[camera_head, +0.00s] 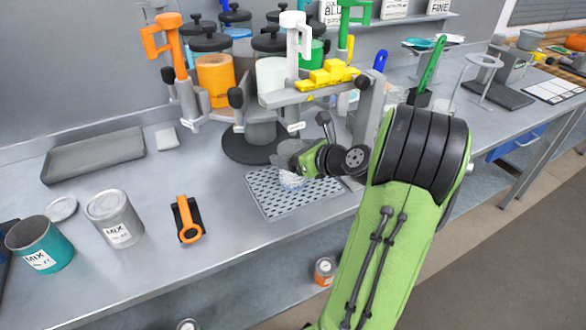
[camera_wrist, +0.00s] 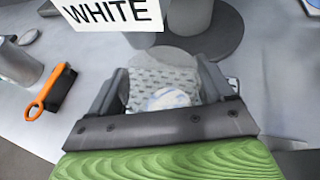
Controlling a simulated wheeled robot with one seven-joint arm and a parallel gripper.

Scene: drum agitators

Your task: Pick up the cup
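A pale, see-through cup (camera_head: 291,181) stands on the perforated drip tray (camera_head: 259,199) under the dispenser stand in the head view, partly hidden by my gripper (camera_head: 304,165). In the wrist view the cup (camera_wrist: 160,75) lies between the two fingers of my gripper (camera_wrist: 162,85), with the tray's holes showing through it and a whitish round patch (camera_wrist: 169,99) low in it. The fingers are wide apart, one on each side of the cup. I cannot make out clear contact on either side.
A yellow part (camera_head: 328,76) and a WHITE label (camera_wrist: 112,13) hang above my gripper. Paint drums (camera_head: 215,78) stand behind. Left are an orange-handled tool (camera_head: 187,220), a grey MIX can (camera_head: 114,219) and a teal can (camera_head: 40,244). Bench between is clear.

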